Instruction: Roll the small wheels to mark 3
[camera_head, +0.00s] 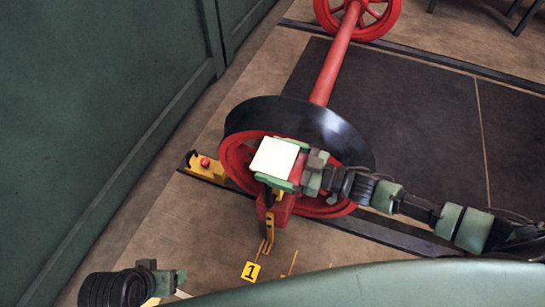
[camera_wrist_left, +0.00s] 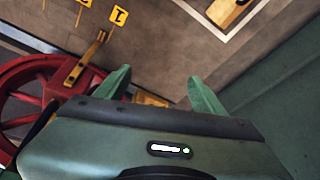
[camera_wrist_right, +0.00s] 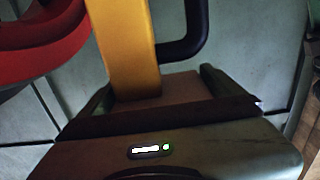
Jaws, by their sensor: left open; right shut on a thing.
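The wheelset has two red spoked wheels joined by a red axle (camera_head: 333,66). The near wheel (camera_head: 238,160) has a dark tyre, and the far wheel (camera_head: 380,18) is at the top. My right gripper (camera_head: 270,190) is at the near wheel; in the right wrist view it is shut on a yellow bar (camera_wrist_right: 127,45) beside a red rim (camera_wrist_right: 40,45). A yellow pointer (camera_head: 268,228) hangs below a red block by the near wheel, just above the number 1 plate (camera_head: 251,271). My left gripper (camera_wrist_left: 161,88) is open and empty, partly showing at the lower left of the head view.
A yellow block with a red knob (camera_head: 205,162) sits at the left end of the near rail (camera_head: 385,232). A yellow piece (camera_wrist_left: 232,10) lies inside a white floor outline. A green wall (camera_head: 90,100) stands at left.

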